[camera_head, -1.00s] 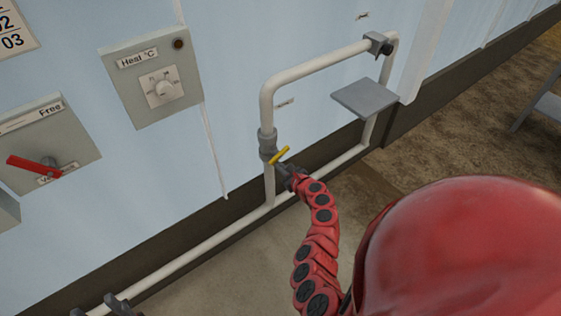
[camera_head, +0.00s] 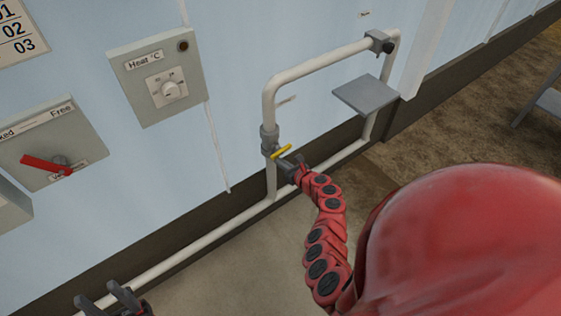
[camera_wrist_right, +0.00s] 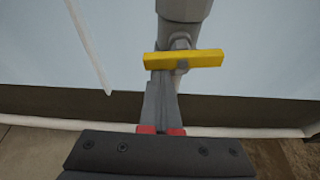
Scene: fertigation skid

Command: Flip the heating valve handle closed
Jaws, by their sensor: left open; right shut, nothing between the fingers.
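The heating valve has a yellow handle (camera_head: 281,152) on a grey valve body (camera_head: 269,138) in the white vertical pipe. In the right wrist view the yellow handle (camera_wrist_right: 184,59) lies roughly crosswise to the pipe, slightly tilted. My right gripper (camera_head: 290,161) is shut and empty, its fingertips close to the handle. In the right wrist view the shut fingers (camera_wrist_right: 161,92) reach up to just below the handle; I cannot tell whether they touch it. My left gripper (camera_head: 107,298) is open and empty at the bottom left, far from the valve.
A white pipe loop (camera_head: 318,65) runs along the pale blue wall, with a small grey shelf (camera_head: 366,96) at right. A heat dial box (camera_head: 158,80) and a panel with a red lever (camera_head: 47,166) are on the wall at left. Floor below is clear.

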